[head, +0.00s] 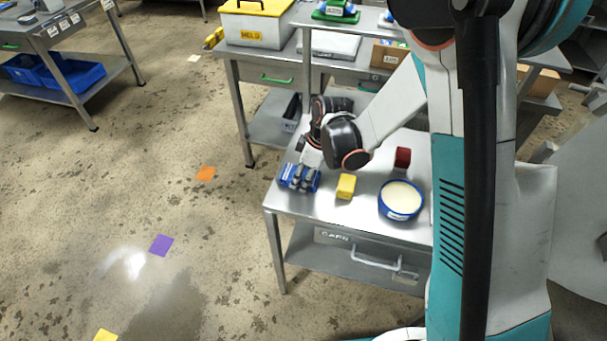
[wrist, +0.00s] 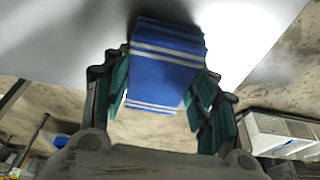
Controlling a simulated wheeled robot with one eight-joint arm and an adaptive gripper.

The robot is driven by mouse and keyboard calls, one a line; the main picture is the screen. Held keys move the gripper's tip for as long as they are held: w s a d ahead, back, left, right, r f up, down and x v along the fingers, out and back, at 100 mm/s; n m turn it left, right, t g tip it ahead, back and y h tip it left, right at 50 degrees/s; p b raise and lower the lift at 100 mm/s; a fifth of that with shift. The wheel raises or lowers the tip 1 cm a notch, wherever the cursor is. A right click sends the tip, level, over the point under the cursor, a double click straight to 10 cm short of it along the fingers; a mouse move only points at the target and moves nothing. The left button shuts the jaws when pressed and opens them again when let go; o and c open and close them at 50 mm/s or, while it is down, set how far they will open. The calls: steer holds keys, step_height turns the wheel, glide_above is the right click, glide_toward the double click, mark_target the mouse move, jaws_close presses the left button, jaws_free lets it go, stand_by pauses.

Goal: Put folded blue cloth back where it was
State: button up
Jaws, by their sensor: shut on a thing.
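The folded blue cloth (head: 299,178) is at the left front corner of the steel side table (head: 330,207). It is blue with pale stripes. My gripper (head: 306,175) comes down on it from above, with its fingers over the cloth. In the wrist view the cloth (wrist: 165,70) sits between the two green-padded fingers of my gripper (wrist: 163,98), which are shut on it. The cloth is at or just above the table top; I cannot tell whether it touches.
To the right of the cloth are a yellow block (head: 346,187), a dark red block (head: 403,157) and a blue tub with cream contents (head: 401,200). A workbench with a yellow-lidded box (head: 254,22) stands behind. Floor at left is open, with coloured markers.

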steer(key=shift+f, duration=0.15)
steer(key=o, duration=1.1)
steer(key=s+d+r+m+t+h+p, duration=0.1)
steer(key=s+d+r+m+p, duration=0.2)
steer(key=r, duration=0.9)
steer(key=s+d+r+m+t+p, duration=0.1)
steer(key=s+d+r+m+t, duration=0.15)
steer(key=s+d+r, duration=0.6)
steer(key=shift+s+d+r+m+t+h, duration=0.4)
steer(key=shift+s+d+r+m, duration=0.35)
steer(key=shift+s+r+m, duration=0.7)
steer(key=shift+s+d+r+m+t+h, duration=0.2)
steer(key=shift+s+d+r+m+t, duration=0.45)
steer(key=shift+s+r+m, duration=0.8)
steer(key=shift+s+d+r+m+t+h, duration=0.3)
steer(key=shift+s+d+r+m, duration=0.55)
steer(key=shift+s+r+m, duration=0.6)
